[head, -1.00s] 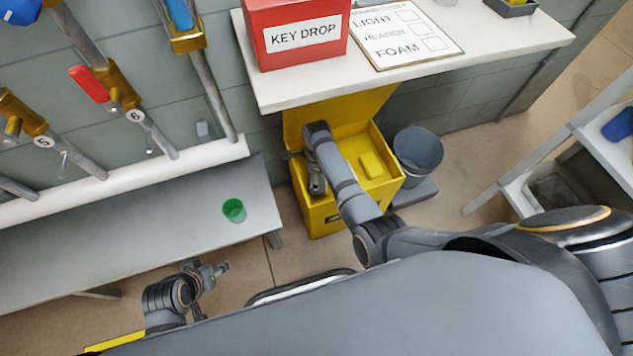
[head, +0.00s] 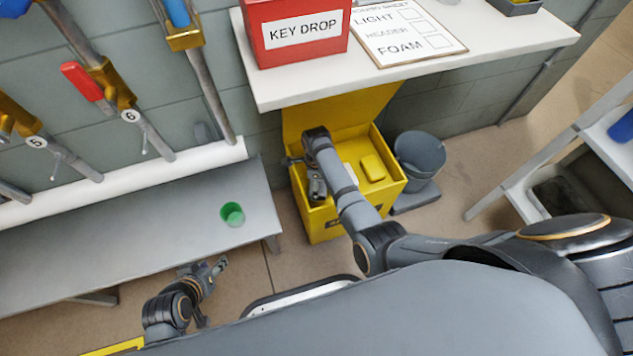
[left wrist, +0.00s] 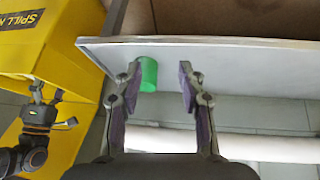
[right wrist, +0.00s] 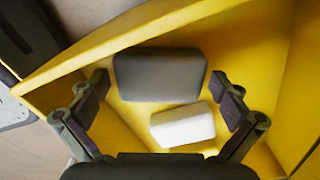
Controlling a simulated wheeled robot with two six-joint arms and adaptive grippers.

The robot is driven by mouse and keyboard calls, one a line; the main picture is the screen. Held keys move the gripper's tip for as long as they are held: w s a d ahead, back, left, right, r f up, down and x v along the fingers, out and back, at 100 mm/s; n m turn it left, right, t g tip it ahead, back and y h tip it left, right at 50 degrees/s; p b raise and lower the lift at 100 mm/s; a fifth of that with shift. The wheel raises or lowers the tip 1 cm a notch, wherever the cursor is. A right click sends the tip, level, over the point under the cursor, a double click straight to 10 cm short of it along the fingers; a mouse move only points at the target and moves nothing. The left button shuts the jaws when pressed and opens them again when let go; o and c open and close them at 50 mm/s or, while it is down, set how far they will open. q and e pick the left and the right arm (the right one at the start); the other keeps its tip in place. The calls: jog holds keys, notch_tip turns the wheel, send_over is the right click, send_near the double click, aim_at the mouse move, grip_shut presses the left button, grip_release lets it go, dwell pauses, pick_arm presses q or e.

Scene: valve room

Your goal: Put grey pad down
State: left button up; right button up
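The grey pad (right wrist: 160,75) is a rounded dark block inside the yellow bin (head: 391,197). In the right wrist view it lies between and beyond the fingertips of my right gripper (right wrist: 162,88), with a gap on each side. That gripper is open and reaches down into the bin. In the head view my right gripper (head: 316,188) hides the grey pad. My left gripper (head: 217,267) is by the front edge of the grey bench (head: 130,215). In the left wrist view my left gripper (left wrist: 161,75) is open and empty, with a green cup (left wrist: 149,75) beyond its left finger.
A white pad (right wrist: 183,125) lies beside the grey pad, and a yellow pad (head: 372,167) is also in the bin. A grey bucket (head: 420,157) stands right of the bin. The white shelf (head: 500,45) overhangs behind, with a red key drop box (head: 296,35) on it.

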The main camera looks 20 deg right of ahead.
jog(key=shift+r, duration=0.1)
notch_tip(320, 180, up, 4)
jog(key=p, duration=0.4)
jog(key=shift+r+p, duration=0.15)
jog(key=shift+p, duration=0.25)
pick_arm(q)
jog(key=s+a+r+g+y+p, duration=0.1)
jog(key=s+a+r+g+p, duration=0.15)
jog(key=s+r+g, duration=0.35)
pick_arm(e)
notch_tip(320, 180, up, 3)
jog(key=shift+r+p, duration=0.1)
jog(key=shift+p, duration=0.35)
pick_arm(q)
jog(key=s+a+f+p, duration=0.1)
jog(key=a+f+p, duration=0.1)
jog(key=f, duration=0.6)
jog(key=a+f+t+y+p, duration=0.1)
jog(key=a+f+p, duration=0.1)
jog(key=f, duration=0.7)
jog(key=shift+s+a+f+p, duration=0.2)
jog(key=shift+s+a+p, duration=0.15)
jog(key=shift+p, duration=0.3)
pick_arm(e)
notch_tip(320, 180, up, 4)
jog(key=shift+r, duration=0.25)
